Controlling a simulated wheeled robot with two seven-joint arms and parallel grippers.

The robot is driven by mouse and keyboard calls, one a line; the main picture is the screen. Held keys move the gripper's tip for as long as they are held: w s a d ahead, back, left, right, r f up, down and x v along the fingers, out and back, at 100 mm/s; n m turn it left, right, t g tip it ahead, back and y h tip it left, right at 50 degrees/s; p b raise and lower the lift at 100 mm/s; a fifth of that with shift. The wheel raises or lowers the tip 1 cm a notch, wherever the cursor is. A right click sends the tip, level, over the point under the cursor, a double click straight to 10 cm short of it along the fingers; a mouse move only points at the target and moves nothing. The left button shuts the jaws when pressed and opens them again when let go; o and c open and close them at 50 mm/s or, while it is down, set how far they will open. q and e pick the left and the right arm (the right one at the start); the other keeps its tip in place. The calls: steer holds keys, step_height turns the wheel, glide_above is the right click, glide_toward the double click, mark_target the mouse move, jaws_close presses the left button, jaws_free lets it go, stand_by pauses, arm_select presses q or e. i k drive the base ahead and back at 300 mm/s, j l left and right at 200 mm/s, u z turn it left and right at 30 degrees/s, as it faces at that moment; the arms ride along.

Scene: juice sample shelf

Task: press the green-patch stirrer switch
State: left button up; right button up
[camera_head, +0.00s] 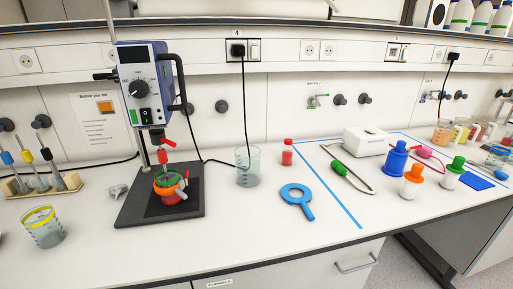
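The blue and grey stirrer (161,72) stands upright on a stand at the left of the bench. Its front panel has a dark display, a round black dial (139,89) and, low down, a black rocker switch (146,116). A small green patch (134,115) shows beside that switch, at its left. The switch's position is too small to tell. Below the stirrer head, a green, orange and red vessel assembly (168,184) sits on the dark base plate (133,211). Neither of my grippers is in view.
A glass beaker (247,167) stands right of the stand, and a yellow-rimmed beaker (43,228) at front left. A blue ring tool (298,197) lies mid-bench. Bottles, including a blue one (395,160), crowd the right. The bench front before the stirrer is clear.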

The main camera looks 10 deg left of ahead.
mark_target(145, 113)
steer(key=i+l+u, duration=0.1)
steer(key=u, duration=0.3)
steer(key=i+l+u, duration=0.15)
steer(key=u, duration=0.2)
steer(key=i+l+u, duration=0.25)
steer(key=u, duration=0.15)
steer(key=k+l, duration=0.15)
